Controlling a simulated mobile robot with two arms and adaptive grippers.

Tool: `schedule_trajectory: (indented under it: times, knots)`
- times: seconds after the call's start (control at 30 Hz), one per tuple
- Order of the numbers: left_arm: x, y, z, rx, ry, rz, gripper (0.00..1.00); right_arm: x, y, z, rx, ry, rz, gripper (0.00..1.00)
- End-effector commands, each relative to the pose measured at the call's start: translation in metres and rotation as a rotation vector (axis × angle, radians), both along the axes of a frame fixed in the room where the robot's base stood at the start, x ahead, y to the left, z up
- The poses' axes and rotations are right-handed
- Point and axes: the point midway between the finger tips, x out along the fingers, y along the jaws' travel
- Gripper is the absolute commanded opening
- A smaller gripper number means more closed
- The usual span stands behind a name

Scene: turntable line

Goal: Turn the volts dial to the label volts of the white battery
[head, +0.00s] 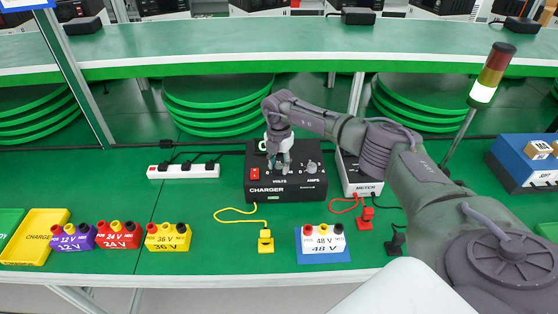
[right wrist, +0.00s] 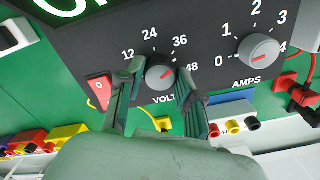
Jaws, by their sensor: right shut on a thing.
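The black charger (head: 258,189) stands on the green table. Its volts dial (right wrist: 160,72) is a grey knob with a red mark, ringed by the labels 12, 24, 36 and 48. The red mark seems to point right, toward the 48 side; I cannot tell if it is exact. My right gripper (head: 278,168) is at the charger's front, and in the right wrist view its fingers (right wrist: 163,95) are shut on the volts dial from both sides. The white battery (head: 323,240), labelled 48 V, sits on a blue base. My left gripper is not in view.
The amps dial (right wrist: 258,50) is right of the volts dial, with a red switch (right wrist: 100,88) to the left. A meter (head: 362,182) stands right of the charger. Purple (head: 72,238), red (head: 118,236) and yellow (head: 168,238) batteries stand at the left front.

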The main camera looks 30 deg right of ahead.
Motion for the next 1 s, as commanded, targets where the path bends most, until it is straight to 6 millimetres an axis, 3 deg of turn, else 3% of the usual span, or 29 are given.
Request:
schedule_trajectory:
  times: [0.5,1.0]
  knots:
    - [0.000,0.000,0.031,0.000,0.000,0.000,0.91,0.002,-0.001,0.004,0.000,-0.006,-0.437,0.01]
    - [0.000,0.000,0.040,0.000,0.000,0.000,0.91,0.002,-0.002,0.003,0.000,-0.007,-0.601,0.01]
